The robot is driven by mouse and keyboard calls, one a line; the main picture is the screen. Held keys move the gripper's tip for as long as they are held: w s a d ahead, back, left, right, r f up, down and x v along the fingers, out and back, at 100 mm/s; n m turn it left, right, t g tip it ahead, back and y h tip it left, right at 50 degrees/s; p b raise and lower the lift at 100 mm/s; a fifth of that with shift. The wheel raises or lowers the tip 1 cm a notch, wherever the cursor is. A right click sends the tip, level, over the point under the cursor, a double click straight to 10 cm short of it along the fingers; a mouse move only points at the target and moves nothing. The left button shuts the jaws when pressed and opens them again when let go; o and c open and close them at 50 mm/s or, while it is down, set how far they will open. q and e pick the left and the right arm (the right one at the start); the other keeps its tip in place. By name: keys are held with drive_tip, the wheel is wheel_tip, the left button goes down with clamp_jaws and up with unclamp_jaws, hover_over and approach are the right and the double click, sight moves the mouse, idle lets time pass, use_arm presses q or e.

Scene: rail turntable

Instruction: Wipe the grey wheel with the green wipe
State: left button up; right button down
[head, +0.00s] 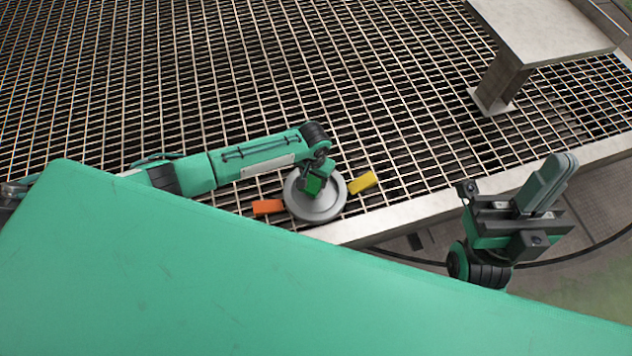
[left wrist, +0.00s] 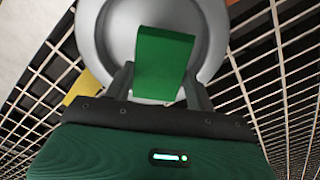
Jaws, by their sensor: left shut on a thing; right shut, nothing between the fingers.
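The grey wheel (head: 315,208) is a round disc lying flat on the metal grating, near its front edge. It also shows in the left wrist view (left wrist: 107,38). My left gripper (head: 318,180) is over the wheel, pointing down. It is shut on the green wipe (left wrist: 164,60), a flat green block that sits over the wheel's middle in the left wrist view. I cannot tell whether the wipe touches the wheel. My right gripper (head: 550,180) is shut and empty, out past the front edge of the grating at the right.
An orange block (head: 267,207) lies just left of the wheel and a yellow block (head: 362,183) just right of it. A metal stand (head: 505,80) rises at the back right. The grating (head: 250,80) behind the wheel is clear.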

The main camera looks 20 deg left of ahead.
use_arm(q)
drive_tip(key=shift+w+a+f, duration=0.1)
drive_tip(key=shift+w+a, duration=0.15)
drive_tip(key=shift+a, duration=0.05)
drive_tip(key=shift+r+p, duration=0.4)
drive_tip(key=shift+p, duration=0.1)
wheel_tip(320, 180, up, 7)
drive_tip(key=p, duration=0.8)
drive_tip(key=shift+d+r, duration=0.1)
drive_tip(key=shift+r, duration=0.1)
drive_tip(key=shift+f, duration=0.1)
